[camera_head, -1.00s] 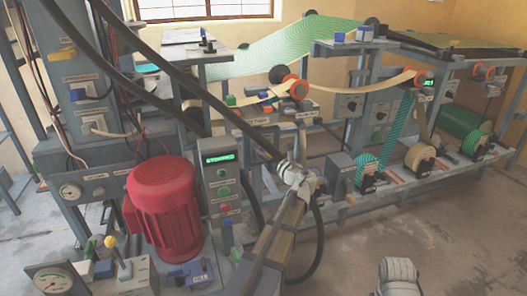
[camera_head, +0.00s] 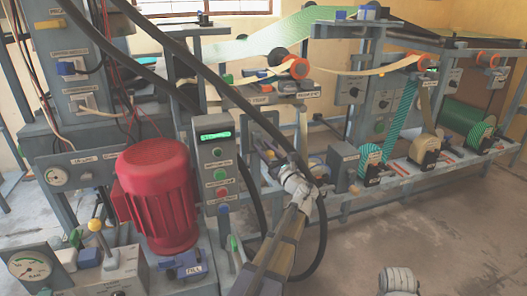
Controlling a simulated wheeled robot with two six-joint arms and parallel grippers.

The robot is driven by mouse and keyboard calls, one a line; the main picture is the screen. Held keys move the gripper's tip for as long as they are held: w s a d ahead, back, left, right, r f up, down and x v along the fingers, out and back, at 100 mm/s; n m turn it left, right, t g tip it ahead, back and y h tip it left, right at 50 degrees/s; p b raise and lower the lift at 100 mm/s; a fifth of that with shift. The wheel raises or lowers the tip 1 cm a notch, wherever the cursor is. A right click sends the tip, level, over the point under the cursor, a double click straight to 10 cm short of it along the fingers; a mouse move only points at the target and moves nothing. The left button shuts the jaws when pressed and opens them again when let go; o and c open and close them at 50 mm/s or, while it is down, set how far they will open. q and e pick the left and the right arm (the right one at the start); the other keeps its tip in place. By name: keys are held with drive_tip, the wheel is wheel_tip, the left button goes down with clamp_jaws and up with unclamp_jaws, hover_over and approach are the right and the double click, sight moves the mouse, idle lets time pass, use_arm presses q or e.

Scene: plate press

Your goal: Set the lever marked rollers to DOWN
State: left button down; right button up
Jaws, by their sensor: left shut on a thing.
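My left gripper (camera_head: 300,186) is in the middle of the view at the end of my arm, in front of the frame. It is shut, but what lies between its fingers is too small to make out. A black hose (camera_head: 322,235) passes right at it. A lever with a yellow knob (camera_head: 97,226) stands on a grey box at the lower left. A lever with a green handle (camera_head: 235,244) stands below the control box. I cannot read a rollers mark on either. A pale ribbed part of my right arm (camera_head: 398,279) shows at the bottom edge; its fingers cannot be made out.
A red motor (camera_head: 158,197) and a control box with a green display (camera_head: 216,160) stand left of my left gripper. The machine frame with belts and rolls (camera_head: 424,150) runs along the right. A gauge (camera_head: 30,266) is at lower left. Floor is clear at lower right.

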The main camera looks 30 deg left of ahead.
use_arm(q)
drive_tip(key=f+b, duration=0.1)
drive_tip(key=f, duration=0.1)
drive_tip(key=f+b, duration=0.2)
drive_tip(key=shift+s+d, duration=0.1)
drive_tip(key=shift+s, duration=0.1)
drive_tip(key=c, duration=1.4)
unclamp_jaws()
drive_tip(key=shift+r, duration=0.1)
drive_tip(key=o, duration=0.9)
drive_tip(key=shift+w, duration=0.1)
drive_tip(key=b+v, duration=0.2)
drive_tip(key=v, duration=0.5)
drive_tip(key=shift+d, duration=0.35)
